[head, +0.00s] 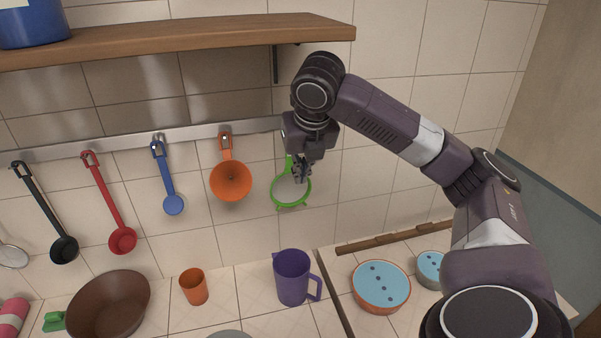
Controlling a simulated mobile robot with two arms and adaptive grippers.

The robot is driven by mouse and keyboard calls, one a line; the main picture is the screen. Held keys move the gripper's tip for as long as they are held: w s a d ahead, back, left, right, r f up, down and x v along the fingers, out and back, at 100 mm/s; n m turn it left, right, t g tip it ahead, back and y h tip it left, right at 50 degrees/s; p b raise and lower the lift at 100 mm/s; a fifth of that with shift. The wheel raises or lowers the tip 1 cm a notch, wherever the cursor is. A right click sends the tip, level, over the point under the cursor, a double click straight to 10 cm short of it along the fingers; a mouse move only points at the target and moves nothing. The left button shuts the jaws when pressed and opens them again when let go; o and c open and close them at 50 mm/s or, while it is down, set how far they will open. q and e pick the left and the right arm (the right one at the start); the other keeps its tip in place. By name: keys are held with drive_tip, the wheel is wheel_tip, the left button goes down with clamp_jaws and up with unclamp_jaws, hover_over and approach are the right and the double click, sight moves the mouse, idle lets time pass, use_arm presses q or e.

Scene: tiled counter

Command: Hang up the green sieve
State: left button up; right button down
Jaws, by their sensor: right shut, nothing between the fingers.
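The green sieve (291,203) is upright against the tiled wall, below the right part of the metal rail (190,133). Its round bowl is low and its handle runs up behind my right gripper. The top of the handle is hidden, so I cannot see whether it is on a hook. My right gripper (302,174) points down in front of the sieve's handle and upper rim. Its fingers are shut with nothing between them. My left gripper is not in view.
An orange funnel (231,182), blue ladle (168,185), red ladle (112,215) and black ladle (51,222) hang left of the sieve. A wooden shelf (190,38) juts out above. A purple jug (292,278), orange cup (194,287) and brown bowl (110,303) stand below.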

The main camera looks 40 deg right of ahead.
drive_tip(key=shift+s+a, duration=0.25)
drive_tip(key=shift+s, duration=0.15)
idle(0.8)
drive_tip(key=shift+s+a, duration=0.4)
drive_tip(key=shift+s, duration=0.3)
drive_tip(key=shift+s+a, duration=0.35)
drive_tip(key=shift+s, duration=0.4)
drive_tip(key=shift+s+a, duration=0.4)
drive_tip(key=shift+s, duration=0.3)
drive_tip(key=shift+s+a, duration=0.5)
drive_tip(key=shift+s, duration=0.35)
drive_tip(key=shift+s+a, duration=0.45)
drive_tip(key=shift+s, duration=0.4)
drive_tip(key=shift+w, duration=0.1)
drive_tip(key=w+d, duration=0.5)
drive_tip(key=w, duration=0.5)
drive_tip(key=shift+d, duration=0.35)
